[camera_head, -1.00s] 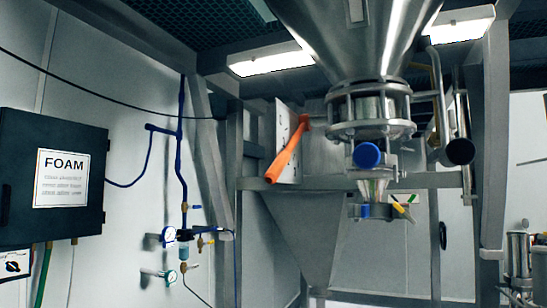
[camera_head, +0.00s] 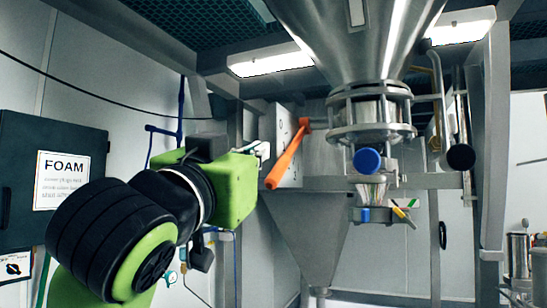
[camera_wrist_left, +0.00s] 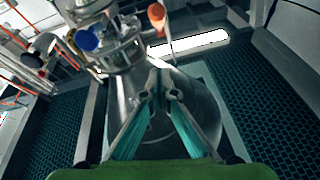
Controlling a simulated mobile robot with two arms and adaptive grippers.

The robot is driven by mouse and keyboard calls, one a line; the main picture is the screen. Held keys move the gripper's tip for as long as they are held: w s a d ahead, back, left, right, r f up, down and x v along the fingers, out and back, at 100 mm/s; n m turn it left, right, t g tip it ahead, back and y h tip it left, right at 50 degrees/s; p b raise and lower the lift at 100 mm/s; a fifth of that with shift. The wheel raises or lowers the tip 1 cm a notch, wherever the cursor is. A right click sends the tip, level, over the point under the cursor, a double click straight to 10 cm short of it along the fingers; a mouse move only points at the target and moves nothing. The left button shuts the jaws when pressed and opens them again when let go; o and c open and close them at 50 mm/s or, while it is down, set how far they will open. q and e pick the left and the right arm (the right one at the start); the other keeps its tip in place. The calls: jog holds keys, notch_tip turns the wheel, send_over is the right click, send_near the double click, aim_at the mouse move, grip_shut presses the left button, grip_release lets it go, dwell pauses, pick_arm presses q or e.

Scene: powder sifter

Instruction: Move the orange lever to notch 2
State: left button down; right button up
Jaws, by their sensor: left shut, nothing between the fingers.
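The orange lever (camera_head: 287,157) hangs from its pivot, slanting down to the left in front of a pale plate (camera_head: 287,120) with small marks or slots. I cannot read the notch numbers. In the left wrist view the lever (camera_wrist_left: 157,17) shows end-on at the top, beyond the fingertips. My left gripper (camera_head: 264,150) is just left of the lever, apart from it as far as I can tell. Its fingers (camera_wrist_left: 160,92) come together in the left wrist view, shut and empty. My right gripper is not in view.
A large steel hopper (camera_head: 350,35) with a flanged outlet and a blue cap (camera_head: 367,160) stands right of the lever. A steel frame post and a crossbar (camera_head: 430,180) surround it. The dark FOAM box (camera_head: 25,150) is on the left wall, behind my left arm.

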pick_arm(q)
notch_tip(320, 180, up, 3)
jog(key=p, duration=0.5)
send_over(274, 178)
jog(key=s, duration=0.2)
jog(key=w+f, duration=0.1)
jog(key=w+f+p, duration=0.1)
jog(key=f, duration=0.1)
jog(key=shift+w+a+f, duration=0.1)
jog(key=shift+f, duration=0.25)
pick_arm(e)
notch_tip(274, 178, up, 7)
